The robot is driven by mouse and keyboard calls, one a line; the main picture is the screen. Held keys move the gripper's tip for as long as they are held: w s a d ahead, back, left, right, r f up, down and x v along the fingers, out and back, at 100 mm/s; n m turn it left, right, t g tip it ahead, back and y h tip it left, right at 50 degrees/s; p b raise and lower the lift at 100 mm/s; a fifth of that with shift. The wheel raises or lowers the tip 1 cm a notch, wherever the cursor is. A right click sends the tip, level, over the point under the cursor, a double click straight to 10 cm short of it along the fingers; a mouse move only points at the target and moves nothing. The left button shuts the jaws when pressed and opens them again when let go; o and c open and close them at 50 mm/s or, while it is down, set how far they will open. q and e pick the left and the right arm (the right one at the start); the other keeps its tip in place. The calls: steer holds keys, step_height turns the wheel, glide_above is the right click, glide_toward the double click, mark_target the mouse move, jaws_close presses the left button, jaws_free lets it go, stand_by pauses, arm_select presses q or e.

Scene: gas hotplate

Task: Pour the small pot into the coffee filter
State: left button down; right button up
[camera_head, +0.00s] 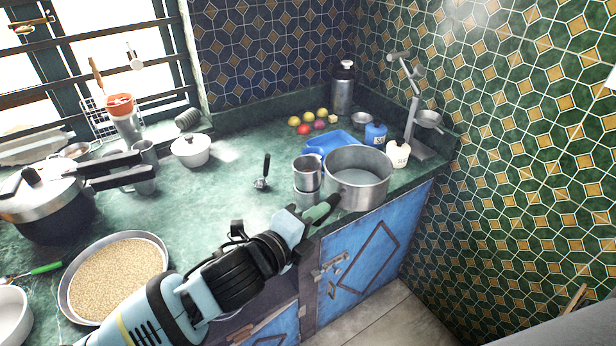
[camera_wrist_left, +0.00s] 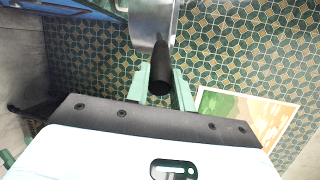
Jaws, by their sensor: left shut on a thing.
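The small pot (camera_head: 345,190) is a round metal pot with a black handle, upright at the front right of the counter. My left gripper (camera_head: 322,210) is shut on its handle. In the left wrist view, the black handle (camera_wrist_left: 161,75) lies between the green fingers (camera_wrist_left: 160,88), with the pot's metal side (camera_wrist_left: 152,22) beyond. I cannot tell whether the pot touches the counter or what is in it. A metal stand with a small bowl-shaped holder (camera_head: 429,118) is behind it to the right; I cannot tell whether this is the coffee filter. My right gripper is not in view.
Metal cups (camera_head: 307,172) stand just left of the pot. A blue tray (camera_head: 332,143), a blue jar (camera_head: 376,134) and a white jar (camera_head: 398,154) are close behind. The tiled wall bounds the right; open counter lies left of the black ladle (camera_head: 262,178).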

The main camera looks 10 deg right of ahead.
arm_select(q)
steer(key=shift+d+r, duration=0.1)
steer(key=shift+r, duration=0.1)
steer(key=shift+r, duration=2)
